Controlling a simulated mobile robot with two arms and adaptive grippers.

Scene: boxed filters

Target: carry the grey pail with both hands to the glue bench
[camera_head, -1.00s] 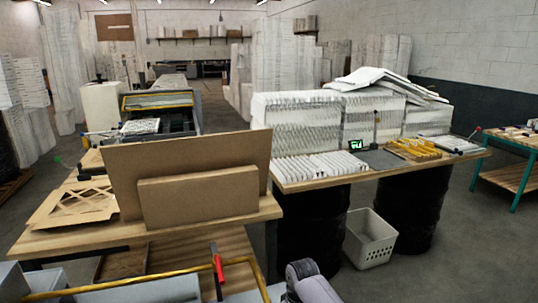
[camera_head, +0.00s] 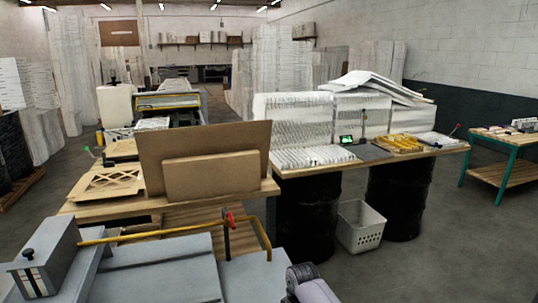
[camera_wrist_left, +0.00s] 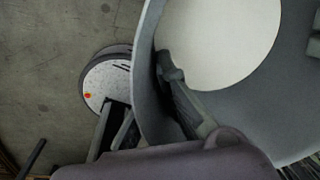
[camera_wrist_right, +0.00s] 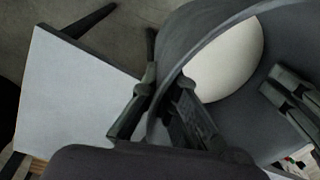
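The grey pail shows in the left wrist view (camera_wrist_left: 225,110) and the right wrist view (camera_wrist_right: 240,115), with a pale round surface inside it. My left gripper (camera_wrist_left: 140,85) is closed over the rim, one finger inside the wall and one outside. My right gripper (camera_wrist_right: 168,78) grips the rim in the same way on another side. Parts of the opposite gripper show at the edge of each wrist view. The pail is not visible in the head view. I cannot tell which table is the glue bench.
A grey machine with a yellow bar (camera_head: 160,262) stands close in front. Beyond it are a wooden bench with cardboard (camera_head: 212,176), a bench with white filters (camera_head: 345,164) and a white basket (camera_head: 360,226). A green-legged table (camera_head: 508,140) is at the right. Floor before it is clear.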

